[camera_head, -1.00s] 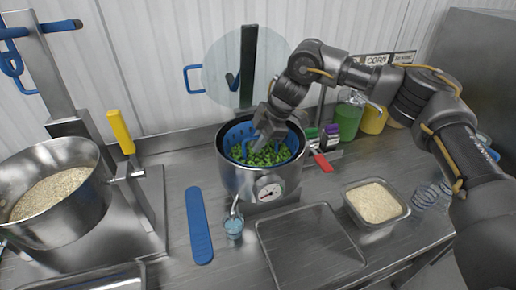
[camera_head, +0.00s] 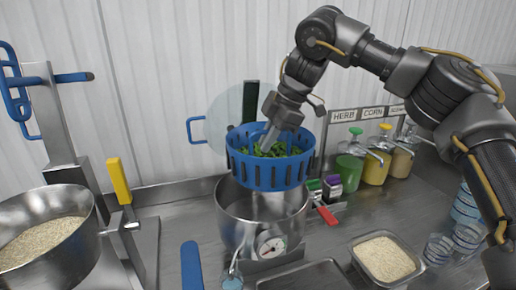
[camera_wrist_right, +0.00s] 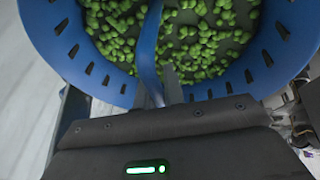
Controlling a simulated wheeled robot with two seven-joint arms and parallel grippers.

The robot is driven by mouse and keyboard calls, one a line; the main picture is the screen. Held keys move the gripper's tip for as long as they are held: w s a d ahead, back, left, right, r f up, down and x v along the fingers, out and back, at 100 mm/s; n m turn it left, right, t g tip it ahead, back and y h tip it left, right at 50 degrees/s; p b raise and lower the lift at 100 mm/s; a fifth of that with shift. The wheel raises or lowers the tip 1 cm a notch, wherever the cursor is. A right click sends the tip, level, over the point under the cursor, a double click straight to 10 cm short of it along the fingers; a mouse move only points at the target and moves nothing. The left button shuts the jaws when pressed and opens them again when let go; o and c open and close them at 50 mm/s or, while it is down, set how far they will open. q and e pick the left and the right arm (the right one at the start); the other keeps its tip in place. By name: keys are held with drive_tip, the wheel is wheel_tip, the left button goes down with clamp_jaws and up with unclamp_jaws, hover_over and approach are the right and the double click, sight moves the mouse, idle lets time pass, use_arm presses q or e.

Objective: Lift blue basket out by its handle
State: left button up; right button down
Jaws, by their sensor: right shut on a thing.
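The blue basket (camera_head: 270,172) with slotted sides hangs above the steel pot (camera_head: 240,215) in the head view. Green peas or similar pieces fill it, and they show from above in the right wrist view, inside the basket's blue rim (camera_wrist_right: 58,50). My right gripper (camera_head: 268,138) reaches down into the basket. It is shut on the basket's blue handle (camera_wrist_right: 148,50), which runs up between the fingers in the wrist view. The basket's underside is near the pot's rim level, and the pot's inside shows below it. My left gripper is not in view.
A pan of rice (camera_head: 45,240) stands at the left beside a yellow handle (camera_head: 119,180). A steel tray of rice (camera_head: 385,259) and clear cups (camera_head: 466,236) are at the right. Sauce bottles (camera_head: 376,163) stand along the back. A blue strip (camera_head: 191,266) lies in front.

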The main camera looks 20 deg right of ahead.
drive_tip(key=s+d, duration=0.3)
drive_tip(key=d, duration=0.4)
drive_tip(key=s+d+b, duration=0.1)
drive_tip(key=s+d, duration=0.2)
drive_tip(key=d, duration=0.5)
wheel_tip(320, 180, down, 3)
drive_tip(key=shift+w+b, duration=0.15)
drive_tip(key=shift+b, duration=0.65)
